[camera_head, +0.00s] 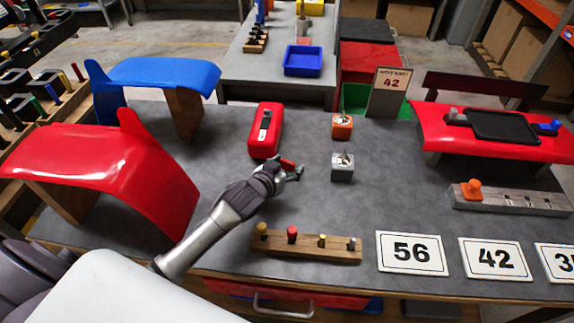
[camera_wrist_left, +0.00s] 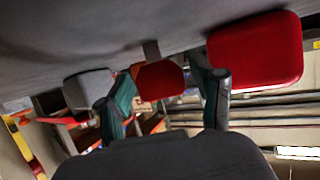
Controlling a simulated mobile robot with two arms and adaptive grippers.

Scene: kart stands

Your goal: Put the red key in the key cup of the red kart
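A small red piece that looks like the red key (camera_head: 287,165) is at the tip of my left gripper (camera_head: 290,171). In the left wrist view the red key (camera_wrist_left: 160,80) sits between the two dark green fingers (camera_wrist_left: 167,92), which appear closed on its sides, with a grey stub pointing toward the table. The gripper is just above the grey table, between a red block with a black slot (camera_head: 274,148) and a grey cube with a dial (camera_head: 342,174). Red bodywork (camera_head: 100,165) stands at the left. I cannot make out which part is the key cup. My right gripper is out of view.
An orange cube (camera_head: 342,126) stands behind the grey one. A wooden rack with several coloured pegs (camera_head: 310,255) lies at the front edge, beside number cards (camera_head: 412,253). Blue bodywork (camera_head: 150,75) is at the back left, a red stand (camera_head: 480,147) at the right.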

